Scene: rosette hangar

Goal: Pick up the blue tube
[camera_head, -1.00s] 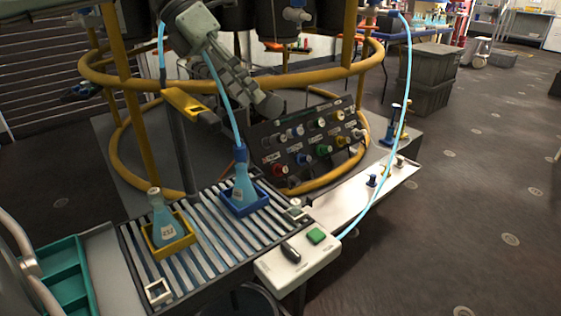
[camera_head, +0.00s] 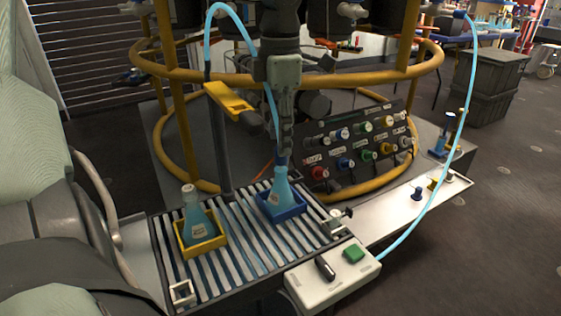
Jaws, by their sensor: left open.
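A light-blue tube (camera_head: 268,85) arches up from the yellow clamp's post and comes down to the dark stopper of a flask (camera_head: 281,187) of blue liquid in a blue holder (camera_head: 283,214). My left gripper (camera_head: 286,150) hangs from the top, pointing down, just above that flask's neck. It is open, its fingers seen nearly edge-on. The tube's lower end passes close beside the fingers; whether it lies between them is hidden. A second light-blue tube (camera_head: 464,110) runs down at the right to a white control box (camera_head: 330,282). My right gripper is not in view.
Another flask (camera_head: 194,215) stands in a yellow holder (camera_head: 203,246) on the slatted rack (camera_head: 240,255). A yellow clamp (camera_head: 229,102) stands left of my gripper. Yellow frame rings (camera_head: 150,63) and a knob panel (camera_head: 350,150) are close behind.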

